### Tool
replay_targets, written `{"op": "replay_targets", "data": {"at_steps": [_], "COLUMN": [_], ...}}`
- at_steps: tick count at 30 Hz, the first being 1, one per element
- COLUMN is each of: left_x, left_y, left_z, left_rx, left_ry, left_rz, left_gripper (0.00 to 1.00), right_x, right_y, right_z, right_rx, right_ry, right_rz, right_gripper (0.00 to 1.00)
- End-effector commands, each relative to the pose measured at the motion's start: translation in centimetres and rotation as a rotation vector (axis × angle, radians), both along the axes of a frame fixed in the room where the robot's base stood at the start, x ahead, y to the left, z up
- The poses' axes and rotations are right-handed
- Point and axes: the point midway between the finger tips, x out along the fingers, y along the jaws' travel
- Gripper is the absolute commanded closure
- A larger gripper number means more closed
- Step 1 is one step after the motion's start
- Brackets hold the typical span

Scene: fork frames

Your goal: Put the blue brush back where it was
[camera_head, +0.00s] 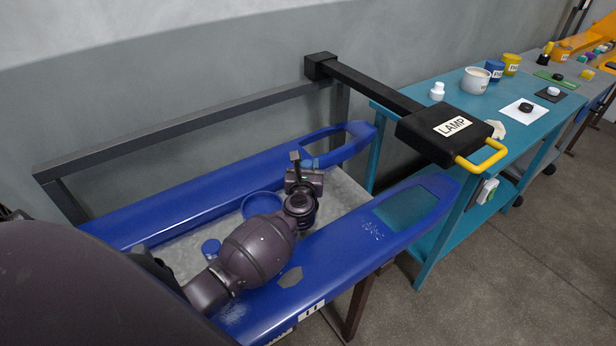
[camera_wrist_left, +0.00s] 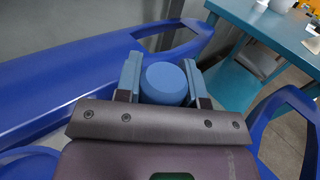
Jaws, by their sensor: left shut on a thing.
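My left gripper (camera_head: 302,164) is over the gap between the two blue fork frames, near the far frame. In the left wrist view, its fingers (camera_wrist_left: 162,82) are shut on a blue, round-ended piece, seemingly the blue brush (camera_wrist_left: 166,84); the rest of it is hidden. The near fork frame (camera_head: 345,245) has a teal patch (camera_head: 408,211) and a grey patch. The far fork frame (camera_head: 190,200) lies along the wall side. A blue round container (camera_head: 248,206) and a small blue lidded piece (camera_head: 211,248) are on the grey surface between them. My right gripper is out of view.
A black lamp (camera_head: 425,134) with a yellow handle (camera_head: 482,158) reaches out on an arm to the right. A teal table (camera_head: 428,92) holds a white pot (camera_head: 475,80), a blue pot (camera_head: 494,69) and a yellow pot (camera_head: 511,64). A grey rail (camera_head: 190,125) runs behind the frames.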

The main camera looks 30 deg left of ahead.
Motion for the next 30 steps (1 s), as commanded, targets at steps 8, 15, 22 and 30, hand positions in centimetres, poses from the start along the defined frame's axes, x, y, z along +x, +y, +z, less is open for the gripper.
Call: {"op": "replay_targets", "data": {"at_steps": [8,15,22,30], "left_x": [0.0,0.0,0.0,0.0], "left_y": [0.0,0.0,0.0,0.0], "left_z": [-3.1,-3.0,-3.4,-3.3], "left_rx": [0.000,0.000,0.000,0.000], "left_ry": [0.003,0.001,0.001,0.001], "left_rz": [0.000,0.000,0.000,0.000], "left_gripper": [0.88,0.88,0.60,0.39], "right_x": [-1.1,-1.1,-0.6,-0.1], "right_y": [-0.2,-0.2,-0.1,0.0], "right_z": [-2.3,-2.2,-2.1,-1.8], "right_rx": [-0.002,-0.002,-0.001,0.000], "right_ry": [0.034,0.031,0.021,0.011], "right_rz": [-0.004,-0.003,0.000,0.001], "right_gripper": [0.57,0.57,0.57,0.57]}}
